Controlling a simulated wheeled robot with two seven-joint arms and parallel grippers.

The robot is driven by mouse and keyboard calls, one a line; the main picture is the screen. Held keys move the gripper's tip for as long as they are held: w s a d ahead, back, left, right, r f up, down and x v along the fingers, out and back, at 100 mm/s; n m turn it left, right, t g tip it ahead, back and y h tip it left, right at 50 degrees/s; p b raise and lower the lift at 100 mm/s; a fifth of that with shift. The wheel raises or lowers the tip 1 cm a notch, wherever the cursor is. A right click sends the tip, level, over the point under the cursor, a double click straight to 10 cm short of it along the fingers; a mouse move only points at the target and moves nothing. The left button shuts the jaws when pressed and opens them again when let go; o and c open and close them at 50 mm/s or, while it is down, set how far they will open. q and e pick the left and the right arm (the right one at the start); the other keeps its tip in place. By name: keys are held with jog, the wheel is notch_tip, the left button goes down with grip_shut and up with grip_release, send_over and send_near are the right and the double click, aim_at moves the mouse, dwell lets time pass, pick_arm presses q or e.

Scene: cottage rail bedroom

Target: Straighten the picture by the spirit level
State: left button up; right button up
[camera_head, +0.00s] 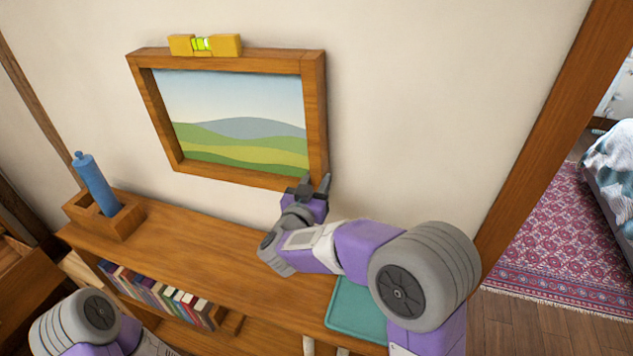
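The wooden-framed landscape picture (317,115) hangs on the wall above the shelf and looks slightly tilted in this view. The yellow spirit level (226,46) rests along the top of the frame, toward its left part, with a bright green vial in its middle. The bubble is too small to read. My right gripper (315,186) is at the lower right corner of the frame, with its fingers apart and pointing up; I cannot tell whether they touch the frame. Of my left arm only a part shows at the lower left; its gripper is out of view.
A wooden shelf (210,248) runs below the picture, with several books (165,293) inside. A wooden box (118,226) holding a blue cylinder (95,183) stands at its left. A teal tray (352,312) lies at its right. A wooden post (545,130) bounds the wall.

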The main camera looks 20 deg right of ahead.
grip_shut()
jog(key=shift+w+a+f+m+b, duration=0.3)
jog(key=shift+w+a+f+b, duration=0.2)
jog(key=shift+f, duration=0.2)
jog(key=o, duration=0.7)
grip_release()
jog(key=shift+s+r, duration=0.1)
jog(key=shift+s, duration=0.05)
jog(key=shift+o, duration=0.2)
jog(key=v, duration=0.7)
jog(key=shift+s+a, duration=0.2)
jog(key=shift+s, duration=0.05)
